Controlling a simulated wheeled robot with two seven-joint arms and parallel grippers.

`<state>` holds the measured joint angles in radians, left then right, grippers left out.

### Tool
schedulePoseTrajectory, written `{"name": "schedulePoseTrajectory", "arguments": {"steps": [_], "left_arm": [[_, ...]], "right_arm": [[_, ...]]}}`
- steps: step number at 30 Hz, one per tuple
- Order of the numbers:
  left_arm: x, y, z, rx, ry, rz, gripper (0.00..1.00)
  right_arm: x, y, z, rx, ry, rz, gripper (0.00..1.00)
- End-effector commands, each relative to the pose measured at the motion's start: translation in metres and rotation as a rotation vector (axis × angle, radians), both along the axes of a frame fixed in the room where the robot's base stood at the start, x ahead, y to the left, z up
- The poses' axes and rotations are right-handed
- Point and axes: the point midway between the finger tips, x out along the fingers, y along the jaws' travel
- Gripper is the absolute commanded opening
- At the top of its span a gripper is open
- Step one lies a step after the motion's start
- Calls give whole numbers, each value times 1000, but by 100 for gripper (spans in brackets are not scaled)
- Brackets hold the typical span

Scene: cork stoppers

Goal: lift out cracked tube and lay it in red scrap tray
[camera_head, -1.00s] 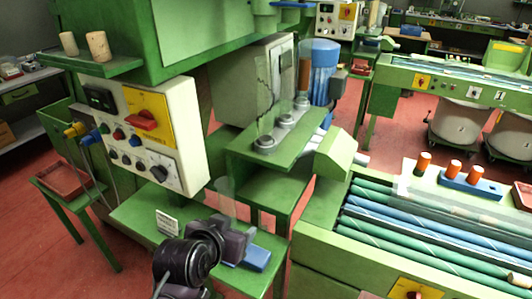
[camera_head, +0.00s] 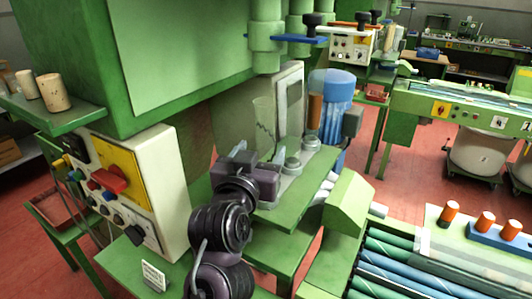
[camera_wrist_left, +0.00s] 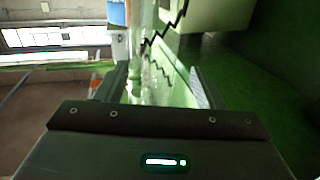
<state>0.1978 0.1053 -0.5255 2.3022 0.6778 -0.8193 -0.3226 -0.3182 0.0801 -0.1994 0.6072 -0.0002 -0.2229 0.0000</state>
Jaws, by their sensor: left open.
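The cracked tube (camera_head: 264,118) is clear, with a dark jagged crack line. It stands upright at the near end of a row of grey holders on the green shelf. My left gripper (camera_head: 252,165) is at its lower part, partly hiding its foot. In the left wrist view, the gripper (camera_wrist_left: 158,78) is open, with the cracked tube (camera_wrist_left: 163,62) showing between its fingers; I cannot tell whether they touch it. A red tray (camera_head: 62,208) sits on a small green stand at the left. My right gripper is out of view.
A control box (camera_head: 125,190) with knobs and cables stands left of my arm. Green cylinders with a blue flange (camera_head: 290,38) hang above the shelf. A blue motor (camera_head: 332,100) stands behind it. Corks (camera_head: 53,92) stand on a ledge at the upper left.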

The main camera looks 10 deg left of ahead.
Motion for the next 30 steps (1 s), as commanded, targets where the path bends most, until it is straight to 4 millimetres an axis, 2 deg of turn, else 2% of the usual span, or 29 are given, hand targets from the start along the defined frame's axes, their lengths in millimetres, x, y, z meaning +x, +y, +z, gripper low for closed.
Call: {"name": "schedulePoseTrajectory", "arguments": {"steps": [3,6,11,15,26,27,30], "left_arm": [[20,-2,1,3,2,3,62],[32,-3,0,2,1,2,62],[38,-3,-1,0,1,2,62],[38,-3,-2,0,1,1,62],[38,-3,-2,0,1,1,17],[38,-3,-1,0,1,1,14],[38,-3,-1,0,1,1,14]], "right_arm": [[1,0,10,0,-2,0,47],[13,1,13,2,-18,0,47],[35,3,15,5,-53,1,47],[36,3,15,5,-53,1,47],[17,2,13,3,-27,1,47],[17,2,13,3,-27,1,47],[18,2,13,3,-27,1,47]]}}
